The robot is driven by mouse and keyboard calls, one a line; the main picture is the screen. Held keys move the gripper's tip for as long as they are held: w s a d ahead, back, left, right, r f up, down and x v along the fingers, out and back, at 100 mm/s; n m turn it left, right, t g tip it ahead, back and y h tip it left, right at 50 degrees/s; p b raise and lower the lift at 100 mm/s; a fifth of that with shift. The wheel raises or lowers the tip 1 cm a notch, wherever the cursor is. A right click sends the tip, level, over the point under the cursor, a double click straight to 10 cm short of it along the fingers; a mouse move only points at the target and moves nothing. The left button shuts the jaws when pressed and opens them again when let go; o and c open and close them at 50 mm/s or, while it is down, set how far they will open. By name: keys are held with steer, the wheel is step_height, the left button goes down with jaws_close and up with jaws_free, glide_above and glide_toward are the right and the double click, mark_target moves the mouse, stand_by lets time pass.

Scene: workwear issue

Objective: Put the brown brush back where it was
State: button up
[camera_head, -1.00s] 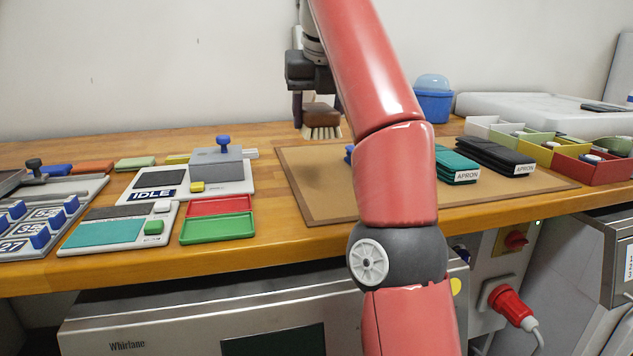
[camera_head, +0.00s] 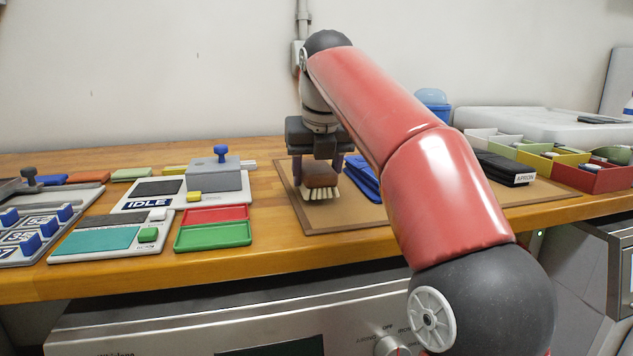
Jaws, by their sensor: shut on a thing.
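The brown brush (camera_head: 320,176) has a brown back and pale bristles pointing down. My gripper (camera_head: 317,167) is shut on it, with one dark finger on each side of the brush. The brush is upright over the left part of the tan mat (camera_head: 300,213). The bristles are at or just above the mat; I cannot tell whether they touch. Blue folded cloth (camera_head: 361,180) lies on the mat just right of the brush. My red arm hides the middle of the mat.
A black stack with an APRON label (camera_head: 503,168) lies right of my arm. A divided coloured box (camera_head: 590,175) stands at the right. Left of the mat are a red tray and a green tray (camera_head: 213,236) and the IDLE device (camera_head: 150,203). A blue tub (camera_head: 436,104) stands behind.

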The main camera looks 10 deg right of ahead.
mark_target(318, 168)
steer(key=shift+f, duration=0.2)
steer(key=shift+f, duration=0.15)
steer(key=shift+f+b, duration=0.4)
steer(key=o, duration=0.9)
steer(key=shift+r, duration=0.1)
steer(key=shift+r, duration=0.1)
steer(key=p+v, duration=0.2)
steer(key=v, duration=0.6)
steer(key=shift+s, duration=0.2)
